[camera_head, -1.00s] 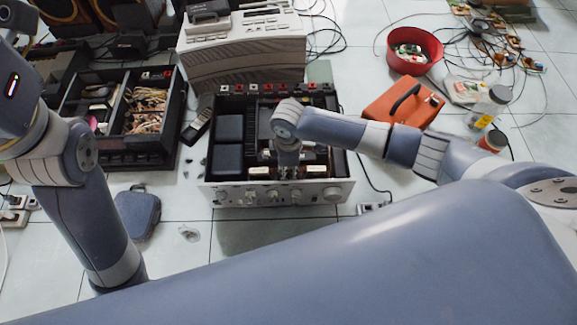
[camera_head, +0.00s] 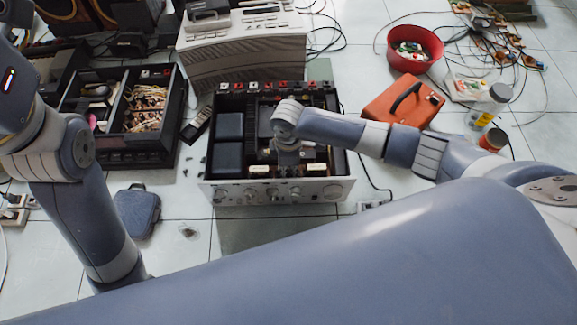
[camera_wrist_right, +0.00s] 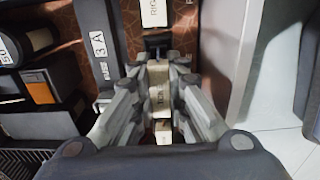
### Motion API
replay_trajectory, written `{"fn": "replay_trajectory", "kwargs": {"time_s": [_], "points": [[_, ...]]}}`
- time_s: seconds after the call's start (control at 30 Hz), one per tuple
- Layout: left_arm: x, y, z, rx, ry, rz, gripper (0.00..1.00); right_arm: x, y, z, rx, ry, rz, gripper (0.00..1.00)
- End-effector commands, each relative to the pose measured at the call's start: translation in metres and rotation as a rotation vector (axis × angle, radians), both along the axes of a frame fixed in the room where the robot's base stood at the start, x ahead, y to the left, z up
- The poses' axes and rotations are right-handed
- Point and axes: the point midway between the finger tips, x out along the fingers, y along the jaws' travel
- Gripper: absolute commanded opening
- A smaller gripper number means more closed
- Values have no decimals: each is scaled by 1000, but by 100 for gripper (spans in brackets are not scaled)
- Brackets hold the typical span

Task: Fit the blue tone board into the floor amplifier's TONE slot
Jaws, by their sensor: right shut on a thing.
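The floor amplifier (camera_head: 345,190) stands open-topped on the tiles in the head view, its silver knobbed front facing me. My right gripper (camera_head: 288,160) reaches down inside it, just behind the front panel. In the right wrist view my right gripper (camera_wrist_right: 158,85) is shut, with a narrow pale labelled piece between its fingers. This seems to be the top of the tone board, but its blue face is hidden, and I cannot tell whether it touches a slot. The TONE slot cannot be made out. My left arm shows at the left; its gripper is not in view.
Pale relay blocks (camera_wrist_right: 153,13) and dark walls crowd the gripper inside the amplifier. A black parts box (camera_head: 170,130) stands left, a beige device (camera_head: 245,65) behind, an orange case (camera_head: 405,100) right. A blue-grey pouch (camera_head: 138,210) lies front left.

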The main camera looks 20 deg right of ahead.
Motion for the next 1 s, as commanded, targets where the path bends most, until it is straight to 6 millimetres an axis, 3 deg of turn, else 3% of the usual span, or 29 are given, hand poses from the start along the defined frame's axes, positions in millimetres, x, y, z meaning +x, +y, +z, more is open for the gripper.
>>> {"fn": "replay_trajectory", "kwargs": {"time_s": [0.97,1.0], "points": [[1,0,0,0,3,0,37,0,0,-9,0,0,0,0],[1,0,0,0,3,0,37,0,0,-9,0,0,0,18]]}}
